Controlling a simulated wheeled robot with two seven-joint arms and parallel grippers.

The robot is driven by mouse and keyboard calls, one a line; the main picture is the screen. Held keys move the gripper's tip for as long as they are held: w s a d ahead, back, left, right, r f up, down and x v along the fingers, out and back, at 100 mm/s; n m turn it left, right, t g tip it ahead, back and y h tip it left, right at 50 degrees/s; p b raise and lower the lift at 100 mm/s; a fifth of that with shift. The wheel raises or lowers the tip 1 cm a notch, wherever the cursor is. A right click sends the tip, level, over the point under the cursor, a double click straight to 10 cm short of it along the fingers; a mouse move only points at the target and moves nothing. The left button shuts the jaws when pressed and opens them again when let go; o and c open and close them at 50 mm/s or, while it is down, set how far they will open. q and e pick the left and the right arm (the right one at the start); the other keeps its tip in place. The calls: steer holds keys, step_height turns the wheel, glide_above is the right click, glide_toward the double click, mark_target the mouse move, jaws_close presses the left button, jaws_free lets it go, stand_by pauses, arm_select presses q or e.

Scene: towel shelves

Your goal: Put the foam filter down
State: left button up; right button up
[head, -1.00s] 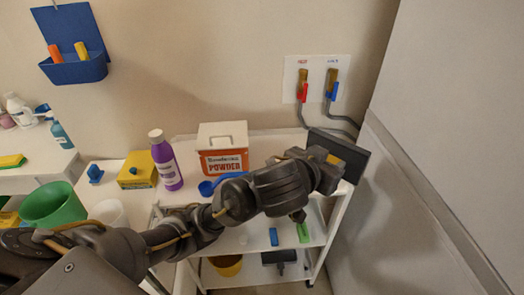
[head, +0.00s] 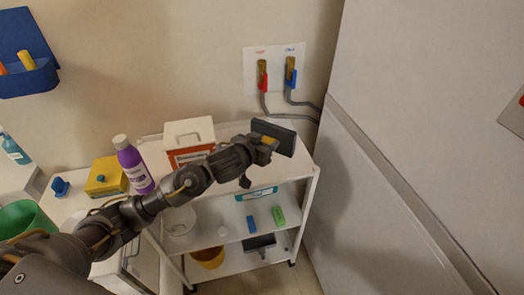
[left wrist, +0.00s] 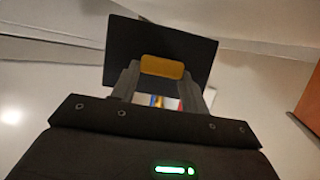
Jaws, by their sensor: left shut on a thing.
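The foam filter is a dark grey flat slab (head: 274,136) with a yellow tab (head: 269,142), in the head view above the top shelf of the white cart (head: 235,128). My left gripper (head: 262,149) is shut on it by the tab. In the left wrist view the dark slab (left wrist: 160,45) stands beyond the two fingers, with the yellow tab (left wrist: 162,66) between them. The head view does not show clearly whether the slab touches the shelf. My right gripper is not in view.
A white and orange powder box (head: 188,138) stands on the top shelf, left of the gripper. A purple bottle (head: 133,165) and yellow box (head: 106,177) are farther left. Wall taps (head: 276,72) are behind. A large grey panel (head: 420,120) bounds the right.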

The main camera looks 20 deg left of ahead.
arm_select(q)
steer(key=shift+a+f, duration=0.1)
steer(key=shift+a, duration=0.05)
steer(key=f, duration=0.3)
steer(key=shift+w+a+f+b, duration=0.2)
steer(key=shift+w+b, duration=0.1)
steer(key=shift+b, duration=0.05)
steer(key=shift+f, duration=0.2)
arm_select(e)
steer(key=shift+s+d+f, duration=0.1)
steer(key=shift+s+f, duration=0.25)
arm_select(q)
steer(key=shift+s+f, duration=0.1)
steer(key=o, duration=1)
steer(key=v, duration=1.2)
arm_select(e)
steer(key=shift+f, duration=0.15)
